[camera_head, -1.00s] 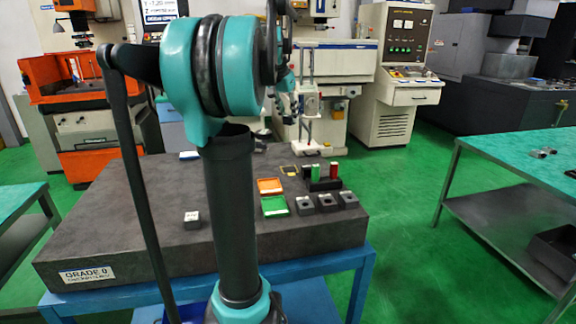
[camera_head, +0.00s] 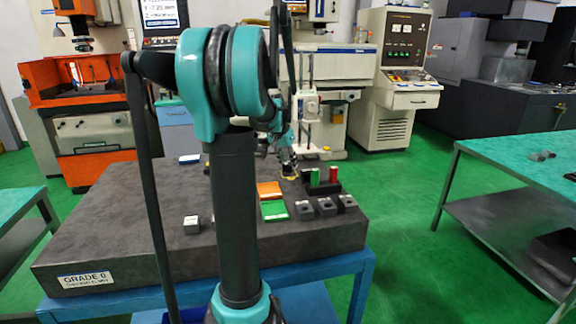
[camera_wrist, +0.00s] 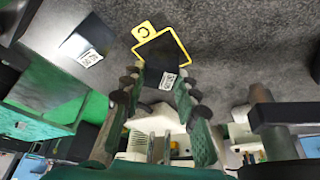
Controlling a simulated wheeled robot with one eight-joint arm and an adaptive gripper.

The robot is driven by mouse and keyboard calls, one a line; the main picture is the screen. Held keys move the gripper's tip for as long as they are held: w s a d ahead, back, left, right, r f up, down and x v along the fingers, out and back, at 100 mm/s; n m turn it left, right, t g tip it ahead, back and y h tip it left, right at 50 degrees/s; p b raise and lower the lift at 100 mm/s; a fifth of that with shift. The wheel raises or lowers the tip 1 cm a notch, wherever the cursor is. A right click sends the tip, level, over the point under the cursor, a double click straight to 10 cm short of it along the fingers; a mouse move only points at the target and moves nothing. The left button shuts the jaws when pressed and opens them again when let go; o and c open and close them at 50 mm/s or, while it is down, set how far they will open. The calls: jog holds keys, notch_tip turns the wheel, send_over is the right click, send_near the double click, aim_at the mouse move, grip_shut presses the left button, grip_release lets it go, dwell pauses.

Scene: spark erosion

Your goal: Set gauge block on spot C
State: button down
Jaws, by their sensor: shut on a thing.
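My gripper (camera_wrist: 160,98) is shut on a dark gauge block (camera_wrist: 151,80) with a small white label, seen between the fingers in the wrist view. Spot C (camera_wrist: 178,40) is a yellow square outline with a yellow C tag, just beyond the fingertips. The block overlaps the near part of the outline in this view. I cannot tell whether it touches the surface. In the head view my gripper (camera_head: 288,168) is low over the back of the stone plate (camera_head: 110,225), at the yellow mark, and the held block is too small to make out.
An orange tray (camera_head: 269,188) and a green tray (camera_head: 274,211) lie in front of the spot. A dark rack (camera_head: 324,187) with green and red cylinders stands close to its right. Several dark blocks (camera_head: 326,207) line the right front. A lone block (camera_head: 192,225) sits left.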

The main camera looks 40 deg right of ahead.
jog(key=shift+f, duration=0.55)
jog(key=shift+f, duration=0.1)
jog(key=c, duration=1.1)
grip_release()
jog(key=shift+c, duration=0.2)
jog(key=v, duration=1.2)
